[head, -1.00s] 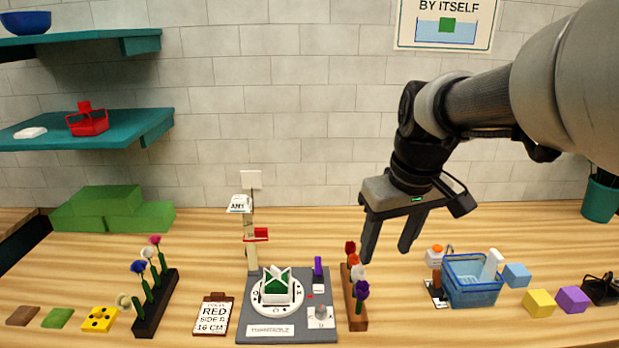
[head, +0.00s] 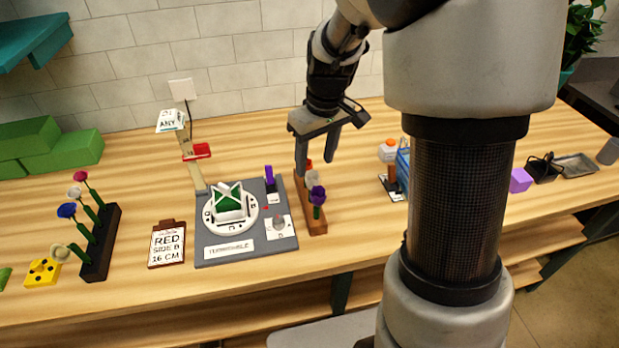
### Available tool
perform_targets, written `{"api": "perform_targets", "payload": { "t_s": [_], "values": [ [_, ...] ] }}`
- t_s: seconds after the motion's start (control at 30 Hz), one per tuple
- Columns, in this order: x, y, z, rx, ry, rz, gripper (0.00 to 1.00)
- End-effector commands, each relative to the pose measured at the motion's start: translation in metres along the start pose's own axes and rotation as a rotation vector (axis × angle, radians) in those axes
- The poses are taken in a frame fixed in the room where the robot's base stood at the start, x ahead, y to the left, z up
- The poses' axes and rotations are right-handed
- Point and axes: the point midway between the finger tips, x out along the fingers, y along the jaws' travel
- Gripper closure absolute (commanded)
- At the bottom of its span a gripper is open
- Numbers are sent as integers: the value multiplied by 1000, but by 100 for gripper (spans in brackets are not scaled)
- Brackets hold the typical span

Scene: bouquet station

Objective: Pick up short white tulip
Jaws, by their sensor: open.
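My gripper (head: 316,164) is open, fingers pointing down, just above or behind the brown flower rack (head: 318,228) right of the turntable board. A white flower (head: 313,178) stands in that rack, close to the fingertips, between a purple flower (head: 316,194) in front and a red one (head: 309,164) mostly hidden behind. I cannot tell whether a finger touches a bloom. The black rack (head: 98,255) at left also holds a white flower (head: 75,191) and a cream-white, lower one (head: 60,252), with blue and pink flowers. Which one is the short white tulip is not clear.
The grey board (head: 272,243) carries a white dial (head: 231,222) with a green-and-white holder. A clipboard (head: 167,244) reads "RED SIDE B 16 CM". A post with cards (head: 192,165) stands behind. My column hides part of the blue basket (head: 403,160).

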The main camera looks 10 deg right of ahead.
Motion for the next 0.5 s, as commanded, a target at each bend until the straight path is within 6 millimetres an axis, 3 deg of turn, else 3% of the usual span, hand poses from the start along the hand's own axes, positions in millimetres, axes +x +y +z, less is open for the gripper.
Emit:
{"api": "perform_targets", "payload": {
  "t_s": [0.23, 0.5],
  "values": [
    [18, -1, 0, 0, -3, -1, 48],
    [56, -2, -3, -1, -3, -1, 48]
  ]
}}
